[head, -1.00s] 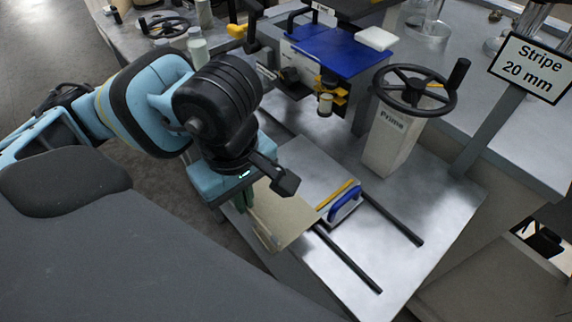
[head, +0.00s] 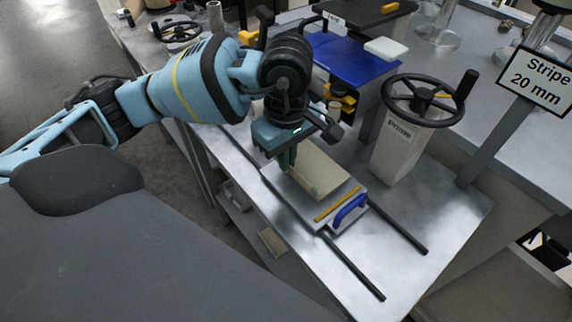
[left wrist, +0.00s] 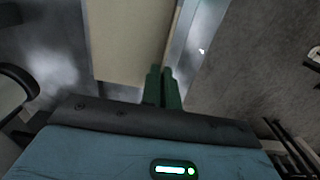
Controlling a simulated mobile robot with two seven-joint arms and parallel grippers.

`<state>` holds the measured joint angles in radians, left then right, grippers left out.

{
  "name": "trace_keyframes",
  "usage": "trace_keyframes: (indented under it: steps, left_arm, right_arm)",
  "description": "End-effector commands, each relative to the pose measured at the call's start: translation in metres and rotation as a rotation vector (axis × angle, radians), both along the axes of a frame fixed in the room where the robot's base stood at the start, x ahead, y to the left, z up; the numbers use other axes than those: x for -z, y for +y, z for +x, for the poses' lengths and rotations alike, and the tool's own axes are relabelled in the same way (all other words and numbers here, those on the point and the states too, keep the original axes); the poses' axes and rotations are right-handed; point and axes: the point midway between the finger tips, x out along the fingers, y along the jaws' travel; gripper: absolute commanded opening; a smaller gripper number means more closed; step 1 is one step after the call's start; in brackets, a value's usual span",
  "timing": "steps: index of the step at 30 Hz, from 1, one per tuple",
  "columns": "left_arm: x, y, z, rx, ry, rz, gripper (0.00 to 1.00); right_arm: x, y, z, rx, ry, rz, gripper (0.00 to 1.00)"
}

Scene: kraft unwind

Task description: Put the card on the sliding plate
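The card (head: 318,170) is a flat beige sheet. In the head view it lies over the sliding plate (head: 292,197), a pale plate with a yellow strip and a blue handle. I cannot tell whether the card rests on the plate or is slightly above it. My left gripper (head: 287,160) has its green fingers closed together at the card's left end. The left wrist view shows these fingers (left wrist: 162,86) at the edge of the card (left wrist: 130,40), with part of the plate beside it. My right gripper is not in view.
Two dark rails (head: 352,266) run along the metal table. A white post with a black handwheel (head: 430,98) stands right of the plate. A blue-topped unit (head: 350,55) stands behind. The table's front right is clear.

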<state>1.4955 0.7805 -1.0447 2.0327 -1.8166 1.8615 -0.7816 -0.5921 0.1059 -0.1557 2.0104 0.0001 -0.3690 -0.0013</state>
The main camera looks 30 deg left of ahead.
Motion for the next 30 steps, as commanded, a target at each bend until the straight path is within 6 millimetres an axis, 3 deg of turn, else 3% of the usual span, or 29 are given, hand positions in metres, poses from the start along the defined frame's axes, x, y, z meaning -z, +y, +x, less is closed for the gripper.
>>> trace_keyframes:
  steps: [6, 17, 23, 30]
  left_arm:
    - [0.028, 0.001, -0.001, 0.0, 0.003, 0.002, 0.0]
    - [0.032, 0.0, -0.001, 0.0, 0.004, 0.001, 0.0]
    - [0.031, 0.0, -0.001, 0.0, 0.003, 0.001, 0.24]
    - [0.031, 0.0, -0.001, 0.0, 0.003, 0.001, 0.24]
  right_arm:
    - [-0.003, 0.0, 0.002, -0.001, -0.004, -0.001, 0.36]
    - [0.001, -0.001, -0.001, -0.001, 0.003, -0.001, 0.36]
    - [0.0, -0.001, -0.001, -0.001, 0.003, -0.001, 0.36]
    - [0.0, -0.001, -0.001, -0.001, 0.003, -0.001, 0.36]
